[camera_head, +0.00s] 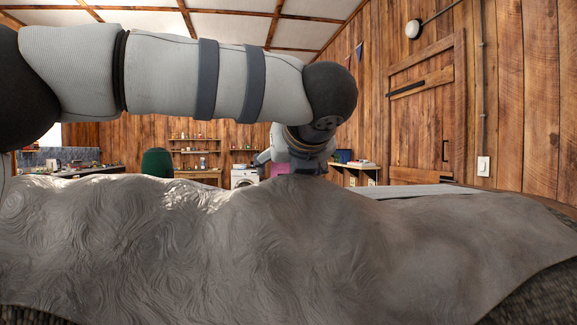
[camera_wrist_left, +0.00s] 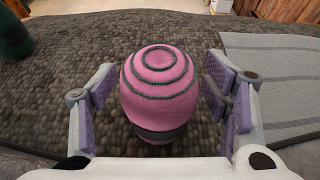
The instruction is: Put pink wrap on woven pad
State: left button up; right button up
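The pink wrap (camera_wrist_left: 160,85) is a rounded roll with dark ridged rings. It stands on a dark, pebbly surface in the left wrist view. A little of its pink shows low behind the grey cloth in the head view (camera_head: 280,169). My left gripper (camera_wrist_left: 163,88) is open, with its purple-padded fingers on both sides of the wrap and gaps visible between. The light grey striped pad, which seems to be the woven pad (camera_wrist_left: 275,85), lies flat to the right. Its edge also shows in the head view (camera_head: 425,190). My right gripper is out of view.
A rumpled grey cloth (camera_head: 300,250) fills the front of the head view and hides much of the surface behind. A dark green object (camera_head: 156,163) stands at the left, also in the left wrist view (camera_wrist_left: 14,38). The striped pad's visible part looks bare.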

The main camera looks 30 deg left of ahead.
pick_arm(q)
jog(key=shift+r, duration=0.1)
jog(key=v, duration=1.2)
jog(key=shift+r, duration=0.1)
